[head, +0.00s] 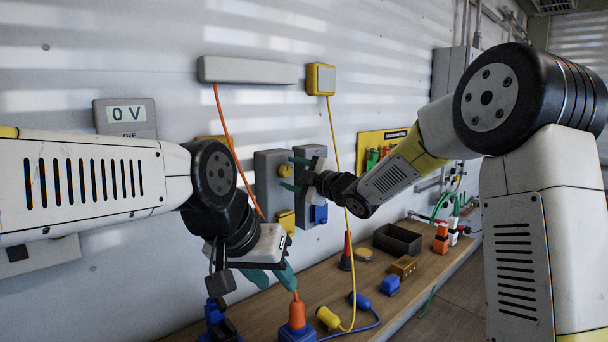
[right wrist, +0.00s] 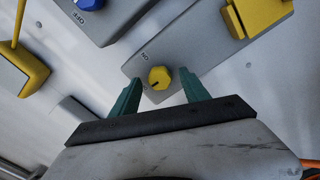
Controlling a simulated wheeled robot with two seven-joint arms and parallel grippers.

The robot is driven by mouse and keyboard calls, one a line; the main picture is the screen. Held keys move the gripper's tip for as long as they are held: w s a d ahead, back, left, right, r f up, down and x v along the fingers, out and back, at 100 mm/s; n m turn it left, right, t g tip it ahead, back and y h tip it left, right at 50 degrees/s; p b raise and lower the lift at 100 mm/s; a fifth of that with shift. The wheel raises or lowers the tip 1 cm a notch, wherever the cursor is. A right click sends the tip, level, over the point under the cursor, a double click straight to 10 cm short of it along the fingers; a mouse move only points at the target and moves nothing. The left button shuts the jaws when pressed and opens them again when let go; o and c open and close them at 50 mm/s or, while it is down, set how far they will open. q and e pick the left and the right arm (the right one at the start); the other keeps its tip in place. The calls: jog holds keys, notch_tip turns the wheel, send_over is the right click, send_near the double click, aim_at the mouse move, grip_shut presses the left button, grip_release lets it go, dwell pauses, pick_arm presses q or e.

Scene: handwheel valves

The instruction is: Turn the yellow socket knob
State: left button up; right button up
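The yellow socket knob (head: 284,171) is on the upper part of the left grey wall panel (head: 265,190), with a yellow socket (head: 286,220) below it. In the right wrist view the knob (right wrist: 159,78) shows a dark mark on its face, beside an "ON" label. My right gripper (head: 295,172) is open, its teal fingers to either side of the knob; the right wrist view shows a gap between knob and fingers. Whether the tips reach the knob's depth is unclear. My left gripper (head: 272,278) is low over the bench, its teal fingers apart and nothing seen between them.
The right grey panel (head: 309,208) has a blue socket (head: 319,214) and is partly behind my right gripper. A display (head: 126,114) reads "0 V". An orange plug (head: 297,313) stands near my left gripper. The bench (head: 277,300) also holds a dark tray (head: 397,240) and loose plugs. Cables hang from above.

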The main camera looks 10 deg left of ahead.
jog(key=v, duration=0.6)
dwell(0.4)
